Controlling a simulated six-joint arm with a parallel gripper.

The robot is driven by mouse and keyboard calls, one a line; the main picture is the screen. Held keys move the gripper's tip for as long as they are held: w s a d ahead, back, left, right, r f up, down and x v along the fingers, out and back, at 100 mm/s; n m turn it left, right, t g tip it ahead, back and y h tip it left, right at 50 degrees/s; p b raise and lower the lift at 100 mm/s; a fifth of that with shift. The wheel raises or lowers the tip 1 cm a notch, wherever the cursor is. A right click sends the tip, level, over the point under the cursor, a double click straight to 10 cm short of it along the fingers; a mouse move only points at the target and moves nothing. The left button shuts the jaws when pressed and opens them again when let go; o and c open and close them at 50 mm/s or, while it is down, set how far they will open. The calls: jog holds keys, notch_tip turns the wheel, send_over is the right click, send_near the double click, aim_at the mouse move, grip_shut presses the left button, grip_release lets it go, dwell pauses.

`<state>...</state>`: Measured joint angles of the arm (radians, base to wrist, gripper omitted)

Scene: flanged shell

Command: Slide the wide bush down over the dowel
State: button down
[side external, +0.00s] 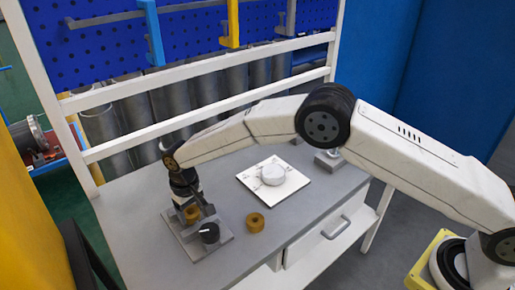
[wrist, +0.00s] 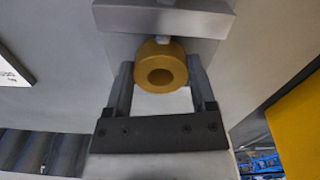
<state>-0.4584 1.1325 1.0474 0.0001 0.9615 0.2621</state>
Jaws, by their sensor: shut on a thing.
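A yellow-brown bush (wrist: 149,62) with a round hole sits between the two fingers of my gripper (wrist: 161,68) in the wrist view. My gripper is shut on it. In the side view my gripper (side external: 193,211) points down over a grey base plate (side external: 215,248), with the held bush (side external: 192,214) between its fingers. In the wrist view a small pale post tip (wrist: 163,40), perhaps the dowel, shows just past the bush against the grey block (wrist: 165,21). I cannot tell whether the bush is around the dowel or above it.
A dark round post (side external: 209,233) stands on the base plate beside my gripper. A second yellow-brown ring (side external: 256,222) lies on the grey bench (side external: 300,225) to the right. A white round part (side external: 272,174) sits on a white square plate (side external: 294,184) farther back.

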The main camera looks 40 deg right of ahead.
jog(key=s+d+r, duration=0.5)
jog(key=s+r, duration=0.6)
jog(key=s, duration=0.2)
jog(key=shift+d+r, duration=0.15)
jog(key=shift+r, duration=0.25)
jog(key=shift+w, duration=0.1)
dwell(0.5)
